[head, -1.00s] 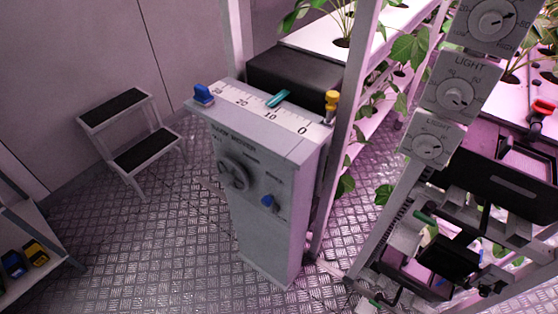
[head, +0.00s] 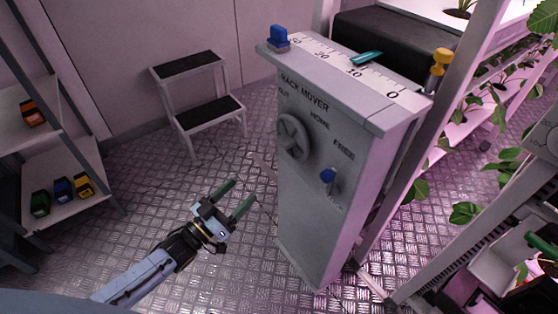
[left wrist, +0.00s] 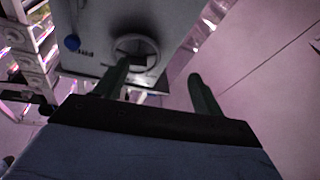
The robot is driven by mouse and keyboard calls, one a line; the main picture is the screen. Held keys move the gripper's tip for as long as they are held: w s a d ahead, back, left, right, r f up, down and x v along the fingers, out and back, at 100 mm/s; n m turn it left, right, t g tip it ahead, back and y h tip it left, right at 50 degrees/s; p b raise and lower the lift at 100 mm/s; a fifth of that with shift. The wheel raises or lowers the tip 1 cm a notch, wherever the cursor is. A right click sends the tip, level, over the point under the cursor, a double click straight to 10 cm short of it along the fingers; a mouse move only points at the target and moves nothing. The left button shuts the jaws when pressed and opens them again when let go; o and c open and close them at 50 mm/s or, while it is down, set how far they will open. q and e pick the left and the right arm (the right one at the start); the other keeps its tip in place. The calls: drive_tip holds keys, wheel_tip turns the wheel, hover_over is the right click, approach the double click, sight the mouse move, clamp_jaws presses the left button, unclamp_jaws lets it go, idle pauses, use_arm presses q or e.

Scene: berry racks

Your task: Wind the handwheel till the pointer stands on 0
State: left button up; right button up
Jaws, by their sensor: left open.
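The grey handwheel (head: 292,137) is on the front of the grey RACK MOVER post (head: 310,215). It also shows in the left wrist view (left wrist: 148,43). The teal pointer (head: 367,58) lies across the white scale (head: 340,64) on top, between 10 and 20 and nearer 10. My left gripper (head: 243,191) is open and empty, below and left of the wheel and apart from it. In the left wrist view its fingers (left wrist: 158,70) point toward the post, with the wheel beyond the left finger. A green finger-like piece (head: 543,243) at the right edge may be my right gripper; its jaws are unclear.
A blue-knobbed lever (head: 328,176) sits below the FREE label. A step stool (head: 198,95) stands behind left. Shelves (head: 60,195) are at far left, plant racks at right.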

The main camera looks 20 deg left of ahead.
sight(280, 146)
use_arm(q)
drive_tip(key=w+d+r+h+b, duration=0.1)
drive_tip(key=w+d+r, duration=0.1)
drive_tip(key=w+r, duration=0.1)
drive_tip(key=w+d+r+h+b, duration=0.1)
drive_tip(key=w+d+r, duration=0.2)
drive_tip(key=w+d+r+m+h+b, duration=0.1)
drive_tip(key=w+d+r, duration=0.1)
drive_tip(key=w+r, duration=0.1)
drive_tip(key=shift+w+d+r+t, duration=0.1)
drive_tip(key=shift+w+d+t, duration=0.2)
drive_tip(key=shift+d+t, duration=0.1)
drive_tip(key=shift+w+d+r, duration=0.2)
drive_tip(key=shift+w, duration=0.15)
use_arm(e)
wheel_tip(280, 146, up, 9)
drive_tip(key=a, duration=0.1)
drive_tip(key=shift+s+a+t, duration=0.3)
drive_tip(key=shift+f, duration=0.1)
use_arm(q)
drive_tip(key=c, duration=1)
drive_tip(key=shift+o, duration=0.2)
drive_tip(key=shift+m+h, duration=0.3)
drive_tip(key=shift+m, duration=0.5)
use_arm(e)
drive_tip(key=shift+s, duration=0.1)
